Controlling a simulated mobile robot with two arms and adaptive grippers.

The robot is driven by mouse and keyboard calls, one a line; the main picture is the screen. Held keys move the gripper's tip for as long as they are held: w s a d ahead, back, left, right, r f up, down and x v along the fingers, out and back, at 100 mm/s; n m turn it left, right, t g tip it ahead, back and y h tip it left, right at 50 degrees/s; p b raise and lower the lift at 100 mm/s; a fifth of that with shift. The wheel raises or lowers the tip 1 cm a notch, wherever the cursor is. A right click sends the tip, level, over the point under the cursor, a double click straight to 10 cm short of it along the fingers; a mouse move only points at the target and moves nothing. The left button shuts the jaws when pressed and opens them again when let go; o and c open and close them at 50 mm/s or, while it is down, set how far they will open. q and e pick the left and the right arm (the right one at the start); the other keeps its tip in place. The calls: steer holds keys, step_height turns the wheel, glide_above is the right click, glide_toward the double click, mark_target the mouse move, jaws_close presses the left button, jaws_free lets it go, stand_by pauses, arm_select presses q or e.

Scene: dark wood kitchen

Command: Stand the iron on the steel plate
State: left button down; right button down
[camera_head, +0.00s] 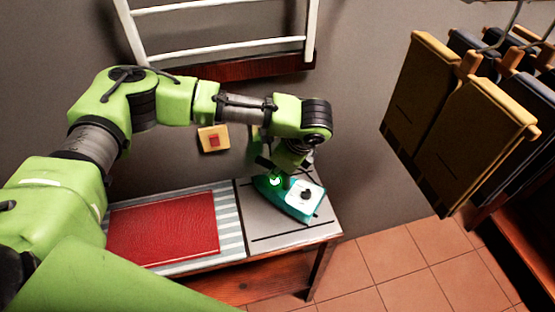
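The teal and white iron (301,208) is at the steel plate (262,222), the grey right-hand end of the ironing table. A white face with a dark round part shows on it. I cannot tell from this view whether it rests on the plate or is held just above it. My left gripper (282,174) comes down from above onto the iron's back left side, next to a glowing green ring. Its fingertips are largely hidden by the wrist and the iron, so its grip on the iron cannot be made out. My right gripper is not in view.
A folded red cloth (165,229) lies on the striped cover (230,223) left of the plate. A yellow wall box with a red square (214,140) is behind. A white rack (220,45) hangs above. Clothes on hangers (455,115) hang at right. The tiled floor (400,270) is clear.

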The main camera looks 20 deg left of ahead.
mark_target(289, 194)
arm_select(q)
steer(key=shift+w+f, duration=0.15)
steer(key=shift+f, duration=0.05)
steer(key=c, duration=1.9)
jaws_free()
steer(key=shift+f, duration=0.2)
steer(key=shift+r, duration=0.15)
steer(key=b+v, duration=0.1)
steer(key=v, duration=1.1)
